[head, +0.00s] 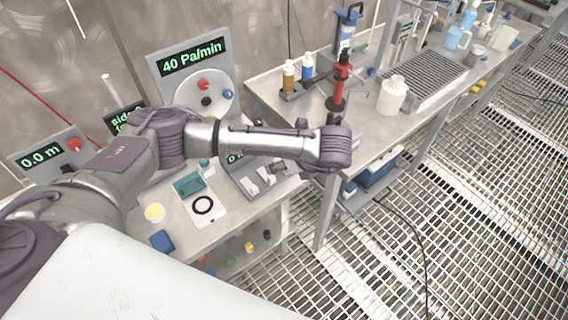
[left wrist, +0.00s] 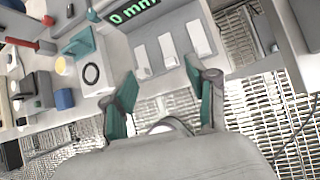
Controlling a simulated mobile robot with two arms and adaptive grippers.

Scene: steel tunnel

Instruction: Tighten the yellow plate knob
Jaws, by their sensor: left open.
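My left arm reaches across the head view from the left, and its gripper is mostly hidden beneath the wrist. In the left wrist view the left gripper (left wrist: 163,98) is open, its teal-padded fingers apart with nothing between them. It is over the bench's front edge, near the grey unit with white blocks (left wrist: 172,48).
The near bench carries a yellow-topped pot (head: 154,212), a blue block (head: 161,240) and a white card with a black ring (head: 203,206). The right bench holds a red tool (head: 340,82), a white jug (head: 393,96) and bottles. Grated floor (head: 480,200) is open at right.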

